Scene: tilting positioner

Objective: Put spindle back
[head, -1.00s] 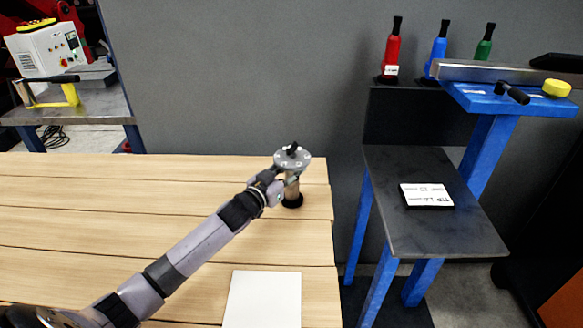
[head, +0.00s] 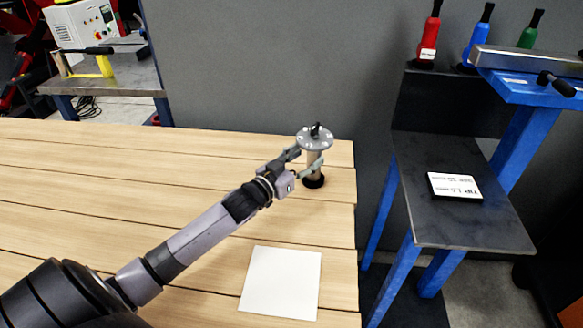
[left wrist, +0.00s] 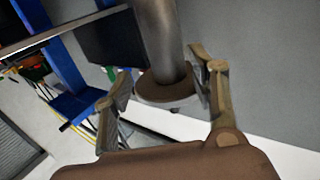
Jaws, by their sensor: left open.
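The spindle (head: 315,141) stands upright at the far right corner of the wooden table. It has a grey round flange with holes and a black knob on top, a tan shaft and a black round foot. My left gripper (head: 311,154) is open, with its fingers on either side of the shaft just under the flange. In the left wrist view the shaft (left wrist: 158,35) and a round end show between the spread fingers (left wrist: 160,62); whether a finger touches is unclear. My right gripper is out of view.
A white square sheet (head: 281,283) lies on the wooden table (head: 120,200). To the right is a blue-legged stand with a dark shelf (head: 460,220) holding a labelled block (head: 454,186). Red, blue and green bottles (head: 428,40) stand above. A grey wall is behind the table.

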